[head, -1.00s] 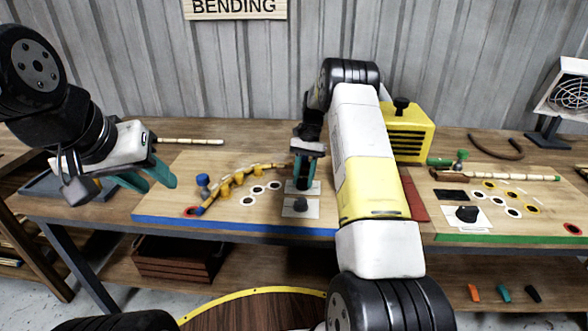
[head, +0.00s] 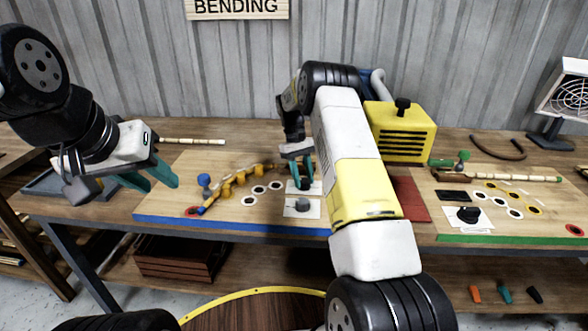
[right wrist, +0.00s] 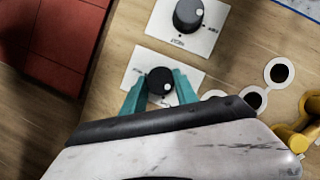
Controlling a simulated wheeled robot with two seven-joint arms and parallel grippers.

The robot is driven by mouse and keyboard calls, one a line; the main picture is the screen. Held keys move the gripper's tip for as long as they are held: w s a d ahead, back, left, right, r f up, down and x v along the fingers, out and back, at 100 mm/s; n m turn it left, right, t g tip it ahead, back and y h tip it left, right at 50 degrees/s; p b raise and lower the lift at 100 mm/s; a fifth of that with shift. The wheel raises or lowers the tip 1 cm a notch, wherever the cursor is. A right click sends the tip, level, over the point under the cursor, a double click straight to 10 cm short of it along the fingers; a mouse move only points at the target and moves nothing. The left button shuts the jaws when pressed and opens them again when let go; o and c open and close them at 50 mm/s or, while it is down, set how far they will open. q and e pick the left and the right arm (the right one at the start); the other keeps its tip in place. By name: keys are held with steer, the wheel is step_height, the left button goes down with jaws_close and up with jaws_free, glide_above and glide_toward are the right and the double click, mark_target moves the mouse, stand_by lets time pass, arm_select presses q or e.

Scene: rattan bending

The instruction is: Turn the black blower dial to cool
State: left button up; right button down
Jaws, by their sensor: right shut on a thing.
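The black blower dial (right wrist: 158,80) sits on a white card (right wrist: 137,66) on the blue-edged board. It has a small white mark on its right side in the right wrist view. My right gripper (right wrist: 160,90) has its teal fingers closed around this dial; in the head view the right gripper (head: 304,180) mostly hides it. A second, dark grey dial (right wrist: 187,15) on its own card is beside it; it also shows in the head view (head: 302,204), nearer the front edge. My left gripper (head: 150,178) is open and empty, above the table at the left.
A bent rattan piece (head: 235,180) runs among yellow and blue pegs left of my right gripper. A red block (head: 410,200) and a yellow machine (head: 400,132) are to its right. A green-edged board (head: 500,205) carries another black dial (head: 468,214).

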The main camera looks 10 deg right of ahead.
steer(key=shift+n+t+h, duration=0.3)
steer(key=shift+n+h, duration=0.1)
steer(key=shift+n, duration=0.6)
steer(key=c, duration=0.9)
jaws_free()
steer(key=shift+c, duration=0.2)
steer(key=v, duration=0.6)
steer(key=shift+w+a+r, duration=0.15)
steer(key=shift+w+r, duration=0.05)
steer(key=shift+r, duration=0.05)
steer(key=shift+w+a+r, duration=0.1)
steer(key=shift+w+r, duration=0.05)
steer(key=shift+r, duration=0.4)
